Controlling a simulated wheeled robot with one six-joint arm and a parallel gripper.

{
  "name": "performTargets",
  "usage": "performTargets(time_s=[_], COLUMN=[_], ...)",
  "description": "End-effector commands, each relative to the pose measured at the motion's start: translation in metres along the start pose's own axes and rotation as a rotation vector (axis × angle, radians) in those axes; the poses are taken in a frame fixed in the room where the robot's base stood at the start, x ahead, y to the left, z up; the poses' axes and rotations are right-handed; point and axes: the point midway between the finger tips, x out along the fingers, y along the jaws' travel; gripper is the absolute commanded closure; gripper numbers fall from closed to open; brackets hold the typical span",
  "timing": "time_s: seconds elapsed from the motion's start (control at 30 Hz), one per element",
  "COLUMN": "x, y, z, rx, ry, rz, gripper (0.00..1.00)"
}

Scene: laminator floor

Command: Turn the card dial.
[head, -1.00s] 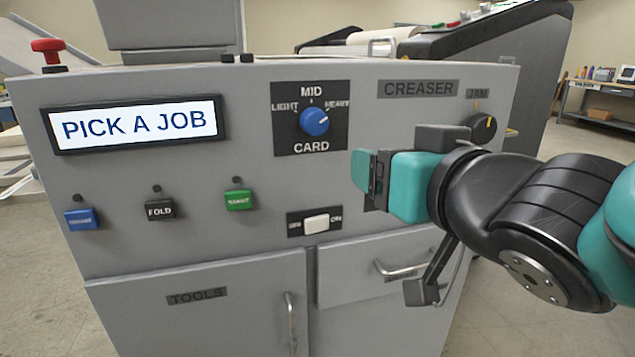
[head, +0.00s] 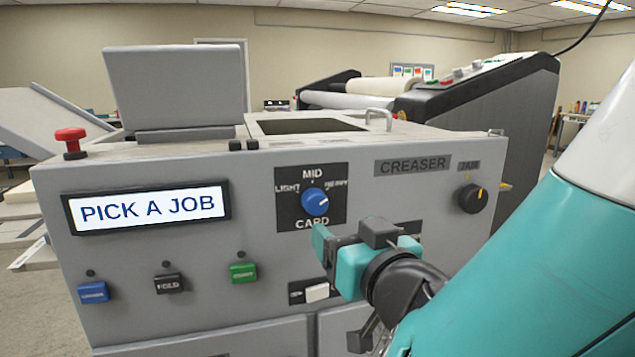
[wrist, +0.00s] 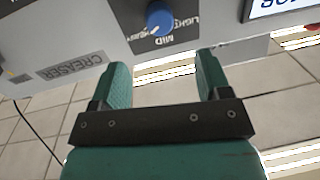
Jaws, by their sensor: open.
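The blue card dial (head: 315,202) sits on a black plate marked LIGHT, MID, HEAVY and CARD on the grey machine front. Its pale pointer mark leans to the upper right, toward HEAVY. In the head view my gripper (head: 322,241) is just below and right of the dial, apart from it, partly covering the plate's lower edge area. In the wrist view, which is upside down, the dial (wrist: 160,20) lies beyond and between the two teal fingers of my gripper (wrist: 161,70). The fingers are spread, with nothing between them.
A PICK A JOB display (head: 150,208) is left of the dial. Blue, black and green buttons (head: 244,272) and a white rocker switch (head: 317,292) sit below. A black JAM knob (head: 473,198) is at right. A red stop button (head: 70,140) stands on top.

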Motion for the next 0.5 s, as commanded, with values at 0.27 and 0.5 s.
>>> performTargets(time_s=[0.27,0.5], x=[0.064,0.095], y=[0.002,0.002], z=[-0.007,-0.004], rx=[0.003,0.002], ry=[0.001,0.001], rz=[0.006,0.005], gripper=[0.30,0.30])
